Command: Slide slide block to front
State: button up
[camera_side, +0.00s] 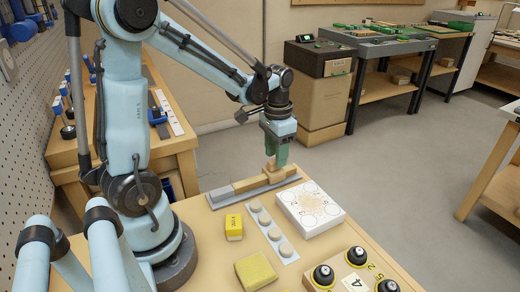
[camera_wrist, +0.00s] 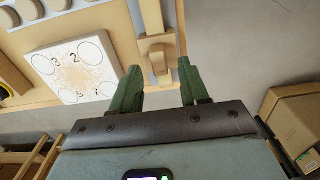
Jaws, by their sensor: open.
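The slide block (camera_side: 272,174) is a light wooden piece with an upright grip. It sits toward the far right end of a grey slide rail (camera_side: 224,196) at the bench's back edge. My gripper (camera_side: 277,162) is just above and beside the block, pointing down. In the wrist view, my gripper's green fingers (camera_wrist: 160,86) are apart. The block (camera_wrist: 157,45) shows there just beyond the gap between the fingertips, toward the top. The side view does not show clearly whether a finger touches the block.
A white numbered board (camera_side: 310,206) lies near the rail. A strip of round grey buttons (camera_side: 270,229), a yellow box (camera_side: 233,227), a yellow pad (camera_side: 256,271) and black knobs (camera_side: 356,256) are on the bench. Open floor lies beyond the bench's edge.

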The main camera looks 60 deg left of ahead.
notch_tip(320, 180, up, 11)
jog(key=shift+f, duration=0.2)
dwell(0.3)
jog(key=s+d+f+t, duration=0.1)
jog(key=s+d+t, duration=0.1)
jog(key=d, duration=0.3)
jog(key=s+d+f+t, duration=0.2)
jog(key=d+t, duration=0.3)
jog(key=shift+s+d+f, duration=0.15)
jog(key=shift+s+d, duration=0.1)
jog(key=shift+d, duration=0.15)
